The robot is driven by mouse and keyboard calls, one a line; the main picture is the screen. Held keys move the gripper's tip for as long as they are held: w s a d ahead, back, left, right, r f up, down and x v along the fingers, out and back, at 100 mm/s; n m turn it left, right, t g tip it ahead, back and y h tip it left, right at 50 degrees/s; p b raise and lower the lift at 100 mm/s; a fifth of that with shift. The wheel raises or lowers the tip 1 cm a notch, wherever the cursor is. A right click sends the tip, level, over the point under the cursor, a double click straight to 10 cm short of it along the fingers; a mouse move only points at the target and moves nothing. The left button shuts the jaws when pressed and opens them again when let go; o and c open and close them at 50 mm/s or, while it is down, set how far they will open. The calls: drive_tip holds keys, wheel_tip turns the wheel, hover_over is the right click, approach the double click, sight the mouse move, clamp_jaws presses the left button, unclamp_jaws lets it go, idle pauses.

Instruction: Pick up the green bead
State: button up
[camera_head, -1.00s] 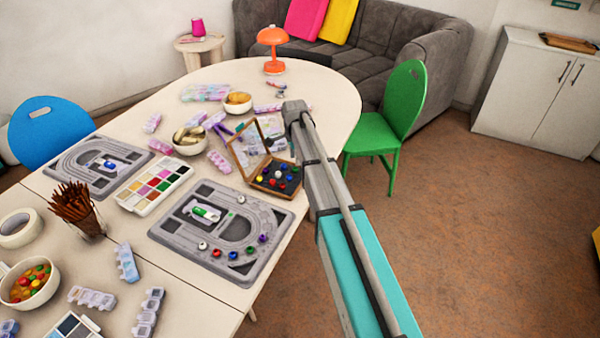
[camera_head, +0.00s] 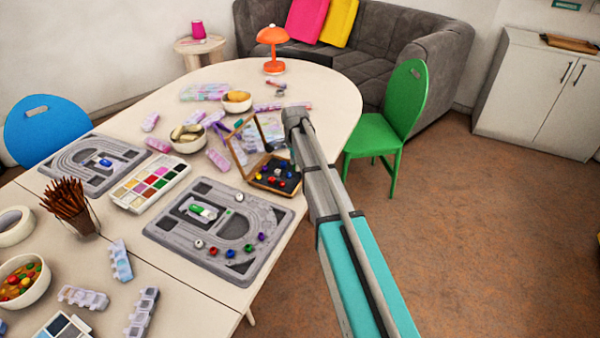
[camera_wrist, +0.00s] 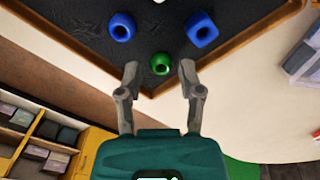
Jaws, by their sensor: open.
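The green bead (camera_wrist: 161,63) lies on the dark lining of the open wooden box (camera_wrist: 240,40), near its corner, in the wrist view. My gripper (camera_wrist: 159,70) is open, with one fingertip on each side of the bead in that view. The fingers look apart from the bead, and nothing is held. Whether they are down at bead height I cannot tell. In the head view, the box (camera_head: 252,183) stands on the table, and my wrist hides part of it and my fingertips.
A grey bead board (camera_head: 160,237) with several beads is left of the box. A white bowl (camera_head: 237,105) stands behind.

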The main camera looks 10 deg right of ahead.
drive_tip(key=shift+f+b, duration=0.35)
drive_tip(key=shift+f, duration=0.25)
drive_tip(key=c, duration=0.5)
